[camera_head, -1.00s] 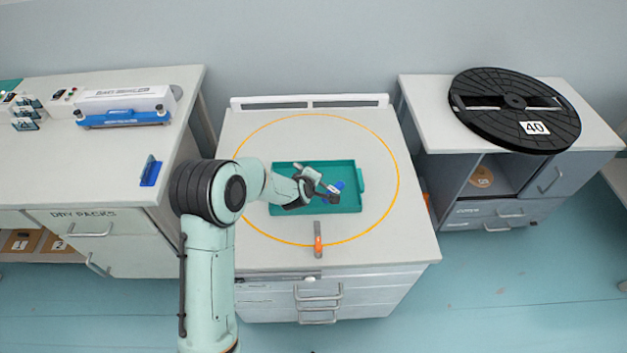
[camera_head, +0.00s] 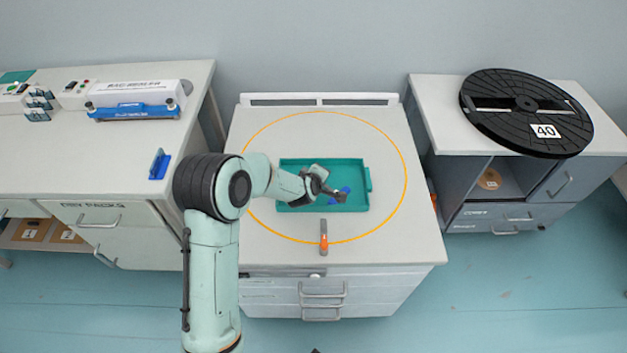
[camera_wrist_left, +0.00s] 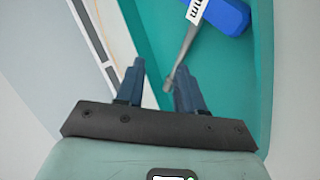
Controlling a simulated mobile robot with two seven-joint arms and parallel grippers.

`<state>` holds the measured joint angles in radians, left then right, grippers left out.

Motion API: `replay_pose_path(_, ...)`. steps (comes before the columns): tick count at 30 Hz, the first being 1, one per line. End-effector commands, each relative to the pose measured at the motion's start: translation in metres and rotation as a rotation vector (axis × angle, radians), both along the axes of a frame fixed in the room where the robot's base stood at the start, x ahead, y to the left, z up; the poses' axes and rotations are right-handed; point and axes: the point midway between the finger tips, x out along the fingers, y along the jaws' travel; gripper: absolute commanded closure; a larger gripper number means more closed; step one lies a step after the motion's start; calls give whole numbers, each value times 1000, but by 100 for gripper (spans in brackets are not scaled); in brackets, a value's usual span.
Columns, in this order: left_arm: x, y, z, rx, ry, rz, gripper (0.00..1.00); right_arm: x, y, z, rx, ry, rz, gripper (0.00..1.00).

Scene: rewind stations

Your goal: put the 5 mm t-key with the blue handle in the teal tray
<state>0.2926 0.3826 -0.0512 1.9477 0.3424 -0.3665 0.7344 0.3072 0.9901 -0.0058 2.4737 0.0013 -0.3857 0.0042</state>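The teal tray (camera_head: 345,166) lies in the middle of the centre bench, and its floor and wall fill much of the left wrist view (camera_wrist_left: 240,75). The t-key's blue handle (camera_head: 340,194) is inside the tray. In the left wrist view the blue handle (camera_wrist_left: 228,15) carries a white label ending in "mm", and its grey shaft points toward my fingers. My left gripper (camera_head: 331,191) is over the tray. Its fingers (camera_wrist_left: 158,88) are apart, with the shaft tip close by the right finger; I cannot tell if they touch. My right gripper is not in view.
An orange-handled tool (camera_head: 323,239) lies at the bench's front, on the orange ring. A blue piece (camera_head: 159,164) and a blue-and-white sealer (camera_head: 135,102) stand on the left bench. A black reel marked 40 (camera_head: 510,118) lies on the right cabinet.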

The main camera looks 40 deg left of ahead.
Motion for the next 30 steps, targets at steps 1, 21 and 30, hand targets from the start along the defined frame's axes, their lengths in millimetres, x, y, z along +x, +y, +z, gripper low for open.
replay_pose_path(1,-9,-3,8,0,-3,-1,63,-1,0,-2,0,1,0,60)
replay_pose_path(21,-80,-29,69,1,1,0,63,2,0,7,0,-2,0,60)
replay_pose_path(30,-80,-29,69,1,1,0,63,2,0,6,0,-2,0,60)
